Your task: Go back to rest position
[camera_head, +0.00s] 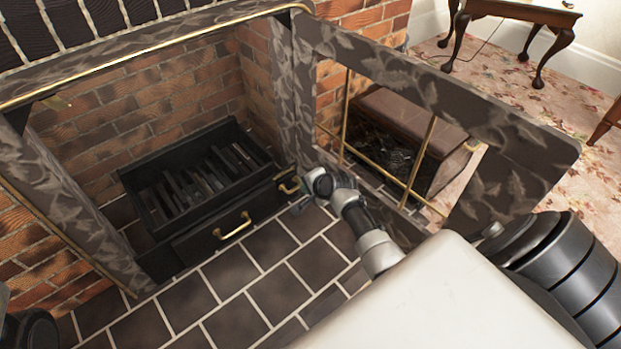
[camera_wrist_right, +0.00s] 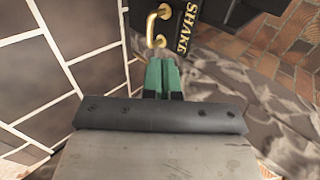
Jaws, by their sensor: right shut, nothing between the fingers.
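My right arm reaches from the lower right toward the fireplace in the head view. My right gripper (camera_head: 301,206) is at the right front of the grate, just below a small brass handle (camera_head: 289,186). In the right wrist view the green fingertips (camera_wrist_right: 162,76) are together with nothing between them. They point at the brass handle (camera_wrist_right: 157,25) on a black panel lettered "SHAKE", with a small space between. At the head view's lower left edge a dark rounded part shows, and I cannot make out a left gripper there.
The black grate (camera_head: 205,165) sits in the brick fireplace, with a brass-handled drawer (camera_head: 225,235) in front. A patterned door (camera_head: 440,85) with brass bars stands open at the right, close to my right arm. The dark tiled hearth (camera_head: 230,280) is clear. A wooden table (camera_head: 520,12) stands behind.

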